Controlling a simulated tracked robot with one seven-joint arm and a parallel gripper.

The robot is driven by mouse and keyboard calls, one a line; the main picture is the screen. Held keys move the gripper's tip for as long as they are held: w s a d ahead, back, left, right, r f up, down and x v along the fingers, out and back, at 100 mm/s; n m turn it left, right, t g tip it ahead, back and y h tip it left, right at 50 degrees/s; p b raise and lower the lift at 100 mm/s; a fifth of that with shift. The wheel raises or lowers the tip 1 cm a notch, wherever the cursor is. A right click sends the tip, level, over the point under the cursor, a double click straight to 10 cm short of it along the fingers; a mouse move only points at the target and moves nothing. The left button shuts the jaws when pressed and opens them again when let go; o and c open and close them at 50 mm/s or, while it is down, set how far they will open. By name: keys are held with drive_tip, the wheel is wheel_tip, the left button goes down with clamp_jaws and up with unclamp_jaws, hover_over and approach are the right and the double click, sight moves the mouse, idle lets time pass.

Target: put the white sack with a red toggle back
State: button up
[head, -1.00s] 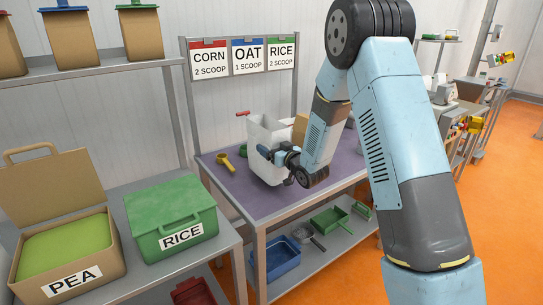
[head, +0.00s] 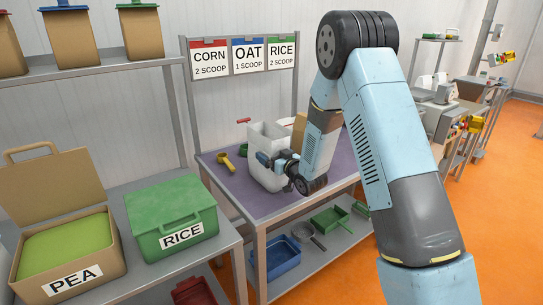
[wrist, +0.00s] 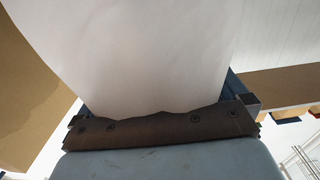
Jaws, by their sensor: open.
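The white sack (head: 266,178) stands upright on the purple-topped table (head: 228,202). Its red toggle (head: 243,121) sticks out to the left at its top. My gripper (head: 268,159) is at the front of the sack, with its jaws open on either side of it. In the wrist view the white sack (wrist: 145,55) fills the space between the blue fingers. The fingertips are hidden behind the sack there, so I cannot tell whether they touch it.
A yellow scoop (head: 226,162) lies left of the sack, with a green item (head: 244,150) beside it. A tan sack (head: 299,127) stands behind my arm. Signs (head: 248,56) hang above. The lower shelf holds a blue tub (head: 284,257). The table's front left is clear.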

drive_tip(key=v, duration=1.2)
drive_tip(key=s+d+r+m+g+h, duration=0.2)
drive_tip(key=s+d+r+h, duration=0.15)
drive_tip(key=d+r, duration=0.35)
drive_tip(key=s+d+r+m+g+h, duration=0.1)
drive_tip(key=s+d+r+h, duration=0.2)
drive_tip(key=d+r+h, duration=0.35)
drive_tip(key=s+d+r+m+g, duration=0.1)
drive_tip(key=s+r+m+g, duration=0.1)
drive_tip(key=s, duration=1.2)
drive_tip(key=s+r+m+g, duration=0.1)
drive_tip(key=s+r+g, duration=0.3)
drive_tip(key=s, duration=1)
wheel_tip(320, 180, up, 2)
drive_tip(key=shift+s+d+r+m, duration=0.15)
drive_tip(key=shift+s+d+m, duration=0.05)
drive_tip(key=shift+d+m, duration=0.2)
